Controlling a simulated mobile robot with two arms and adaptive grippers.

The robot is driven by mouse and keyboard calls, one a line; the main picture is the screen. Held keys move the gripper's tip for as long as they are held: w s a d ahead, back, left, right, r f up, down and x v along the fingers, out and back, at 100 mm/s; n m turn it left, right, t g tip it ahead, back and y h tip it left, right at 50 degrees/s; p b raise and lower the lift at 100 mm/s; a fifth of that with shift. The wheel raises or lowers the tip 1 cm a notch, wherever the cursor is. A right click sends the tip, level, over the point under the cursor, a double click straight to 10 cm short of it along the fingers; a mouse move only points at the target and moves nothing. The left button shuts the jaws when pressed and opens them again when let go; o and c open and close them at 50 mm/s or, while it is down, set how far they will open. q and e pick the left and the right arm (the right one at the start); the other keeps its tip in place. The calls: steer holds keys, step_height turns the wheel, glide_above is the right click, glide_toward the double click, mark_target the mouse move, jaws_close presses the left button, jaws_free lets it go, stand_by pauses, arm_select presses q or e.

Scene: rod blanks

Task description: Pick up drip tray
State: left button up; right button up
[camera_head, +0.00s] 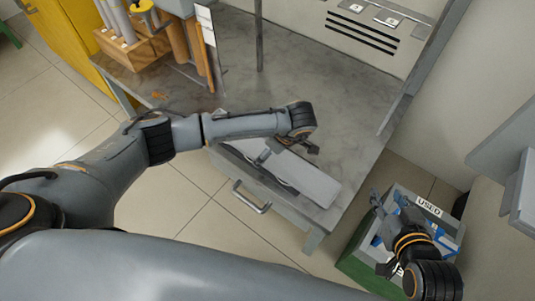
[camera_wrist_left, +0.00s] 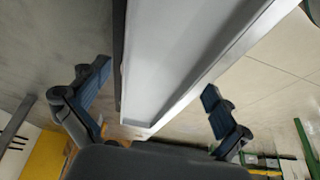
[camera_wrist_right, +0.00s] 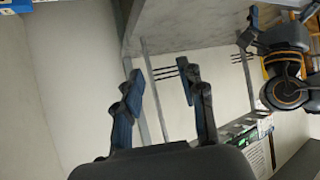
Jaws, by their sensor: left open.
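The drip tray (camera_head: 312,184) is a long, shallow, pale grey tray lying along the front edge of the grey table. It also shows in the left wrist view (camera_wrist_left: 180,50), where it runs between my two finger tips with a raised rim on its right side. My left gripper (camera_head: 287,149) is over the tray, open, with a finger on each side; I cannot tell whether they touch it. The left fingers show apart in the left wrist view (camera_wrist_left: 155,92). My right gripper (camera_head: 387,203) is over the green bin, and its fingers are apart and empty in the right wrist view (camera_wrist_right: 162,88).
The grey table (camera_head: 345,105) is mostly bare behind the tray. A wooden block (camera_head: 130,50) with grey rods stands at its back left. The green bin (camera_head: 357,262) marked USED stands right of the table.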

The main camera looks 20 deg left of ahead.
arm_select(q)
steer(key=shift+c, duration=0.2)
steer(key=c, duration=1.3)
steer(key=shift+o, duration=0.2)
steer(key=shift+r, duration=0.1)
